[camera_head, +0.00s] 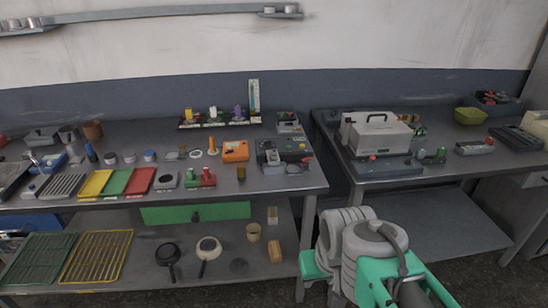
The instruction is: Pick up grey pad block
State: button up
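A small grey block with a dark round pad on top (167,180) lies near the front edge of the left table (290,187). It looks like the grey pad block, but it is too small to be sure. A red pad (141,181) lies just left of it, and a red and green piece with knobs (201,179) stands just right of it. My green and grey arm is at the lower right, in front of the gap between the tables and well away from the block. I cannot make out my gripper's fingers.
Green (116,182) and yellow (95,184) pads and a grey ribbed tray (62,186) line the front edge further left. Behind are small jars and an orange box (235,151). Pans (208,247) and racks (97,256) lie on the lower shelf. The right table holds a grey case (377,133).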

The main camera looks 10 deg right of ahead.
aim_at(273, 152)
jog(key=k, duration=1)
jog(key=z, duration=0.4)
jog(key=i, duration=1.75)
jog(key=u, duration=0.85)
jog(key=i, duration=0.8)
jog(key=u, duration=1.4)
jog(key=i, duration=0.35)
jog(key=u, duration=0.25)
